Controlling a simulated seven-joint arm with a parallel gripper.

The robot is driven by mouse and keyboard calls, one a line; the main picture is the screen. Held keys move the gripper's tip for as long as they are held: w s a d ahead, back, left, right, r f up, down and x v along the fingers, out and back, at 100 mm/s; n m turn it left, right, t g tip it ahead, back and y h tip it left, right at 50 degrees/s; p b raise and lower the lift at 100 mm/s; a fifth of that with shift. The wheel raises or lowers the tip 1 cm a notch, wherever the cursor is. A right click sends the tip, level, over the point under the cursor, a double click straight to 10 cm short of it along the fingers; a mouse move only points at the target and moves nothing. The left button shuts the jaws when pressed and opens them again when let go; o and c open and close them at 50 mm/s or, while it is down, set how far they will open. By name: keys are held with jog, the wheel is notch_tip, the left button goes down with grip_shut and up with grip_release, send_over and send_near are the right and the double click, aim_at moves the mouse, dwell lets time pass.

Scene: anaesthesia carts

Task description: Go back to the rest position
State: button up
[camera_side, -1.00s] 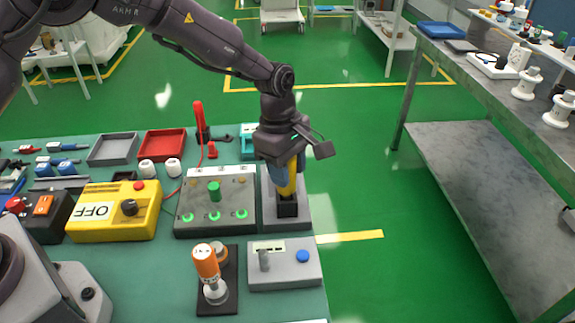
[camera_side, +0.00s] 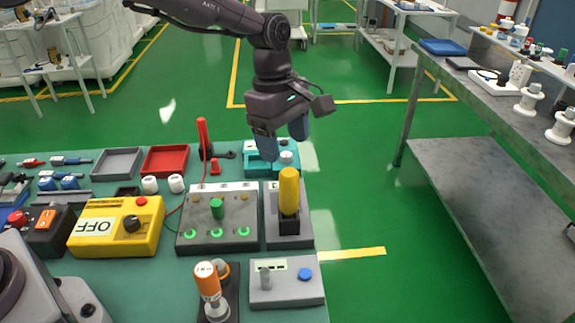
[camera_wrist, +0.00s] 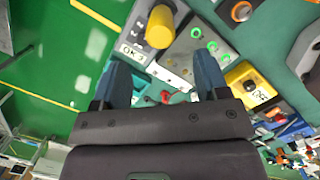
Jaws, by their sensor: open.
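My gripper (camera_side: 283,143) is open and empty, above the back right part of the green work table. Its two blue fingers point down, above and behind the yellow handle (camera_side: 289,190). The yellow handle stands upright in a black holder on a grey base (camera_side: 291,229). In the wrist view my gripper (camera_wrist: 165,82) has its fingers spread, with the yellow handle (camera_wrist: 160,27) beyond them and apart from both.
A grey panel (camera_side: 206,243) with green-lit rings and a yellow OFF box (camera_side: 90,232) stand left of the handle. An orange-topped device (camera_side: 208,280) and a grey box with a blue button (camera_side: 262,296) are in front. The air around my gripper is free.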

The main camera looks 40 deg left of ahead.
jog(key=r, duration=0.3)
jog(key=shift+a, duration=0.2)
jog(key=s+a+r+m+t, duration=0.2)
jog(key=s+m, duration=0.4)
jog(key=s, duration=0.3)
jog(key=s+a+r+m+t+y, duration=0.1)
jog(key=s+a+r+m, duration=0.3)
jog(key=s, duration=0.5)
jog(key=s+a+r+m+t, duration=0.2)
jog(key=s+a+r+m, duration=0.2)
jog(key=s+a+m, duration=0.3)
jog(key=shift+s+a+m+t+y, duration=0.3)
jog(key=shift+s+m+y, duration=0.15)
jog(key=shift+s, duration=0.45)
